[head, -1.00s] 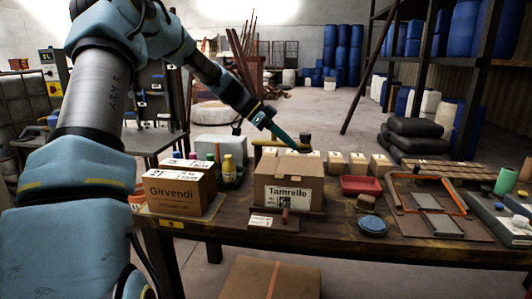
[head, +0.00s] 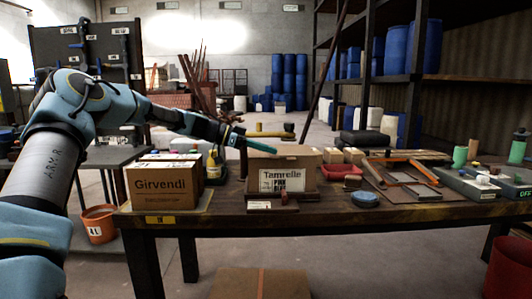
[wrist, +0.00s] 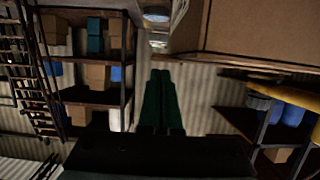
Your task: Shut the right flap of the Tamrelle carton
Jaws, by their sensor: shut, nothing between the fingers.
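The Tamrelle carton (head: 283,180) is a brown box with a white printed label, standing on the workbench. Its top is seen almost edge-on, so I cannot tell how each flap lies. My gripper (head: 272,150) has thin teal fingers, closed together and empty. In the head view the fingertips overlap the carton's upper left edge; I cannot tell whether they touch it. In the wrist view the closed fingers (wrist: 163,75) point up the picture, and a large brown cardboard surface (wrist: 265,30), likely the carton, fills the upper right, apart from the fingers.
The Girvendi carton (head: 160,187) stands to the left, with a yellow bottle (head: 211,170) beside it. A red tray (head: 340,171), a round blue object (head: 364,198) and an orange frame (head: 405,165) lie to the right. Small boxes (head: 333,155) stand behind.

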